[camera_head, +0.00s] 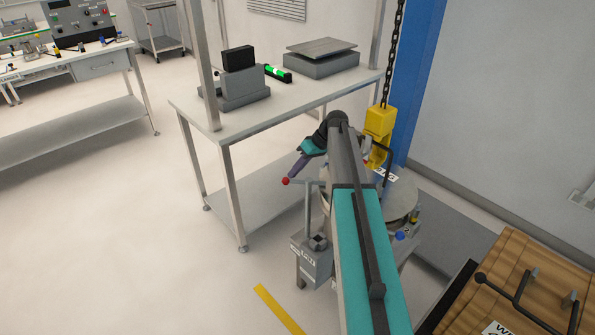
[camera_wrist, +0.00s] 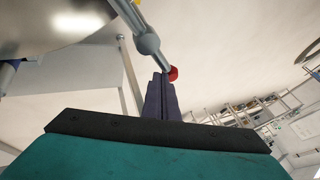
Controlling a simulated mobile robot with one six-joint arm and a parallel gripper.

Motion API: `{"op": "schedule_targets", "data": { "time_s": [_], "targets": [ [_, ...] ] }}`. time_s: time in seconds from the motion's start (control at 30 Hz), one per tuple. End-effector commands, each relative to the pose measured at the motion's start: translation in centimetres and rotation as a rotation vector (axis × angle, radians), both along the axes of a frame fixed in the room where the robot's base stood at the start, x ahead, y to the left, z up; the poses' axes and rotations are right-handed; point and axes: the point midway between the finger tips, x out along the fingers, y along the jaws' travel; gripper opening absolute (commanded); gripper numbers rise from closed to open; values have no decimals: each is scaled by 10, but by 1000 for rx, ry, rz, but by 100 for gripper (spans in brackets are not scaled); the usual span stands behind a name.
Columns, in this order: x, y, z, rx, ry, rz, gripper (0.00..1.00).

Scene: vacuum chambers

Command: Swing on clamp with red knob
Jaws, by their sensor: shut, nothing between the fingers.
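The clamp's red knob (camera_head: 285,181) sits at the left end of a grey metal bar (camera_head: 306,183), left of my arm. In the wrist view the red knob (camera_wrist: 173,73) is at the end of a metal rod (camera_wrist: 146,42) that slants in from the top. My gripper (camera_head: 292,175) has its purple fingers pointing down and left, with the tips at the knob. In the wrist view my gripper (camera_wrist: 159,78) is shut, with the tips just beside the knob and rod; I cannot tell whether they touch. The round metal chamber (camera_head: 402,198) is partly hidden behind my arm.
A yellow hoist block (camera_head: 379,121) hangs on a chain above the chamber. A white workbench (camera_head: 255,122) with equipment stands behind. A wooden crate (camera_head: 510,285) is at the lower right. A grey box (camera_head: 312,262) stands below the bar. The floor at left is clear.

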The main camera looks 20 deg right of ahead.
Motion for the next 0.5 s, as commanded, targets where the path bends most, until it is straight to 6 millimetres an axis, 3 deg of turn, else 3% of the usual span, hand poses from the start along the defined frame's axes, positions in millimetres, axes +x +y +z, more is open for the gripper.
{"op": "schedule_targets", "data": {
  "time_s": [0.5],
  "targets": [
    [2, 12, 0, 1, 0, 12, 0]
  ]
}}
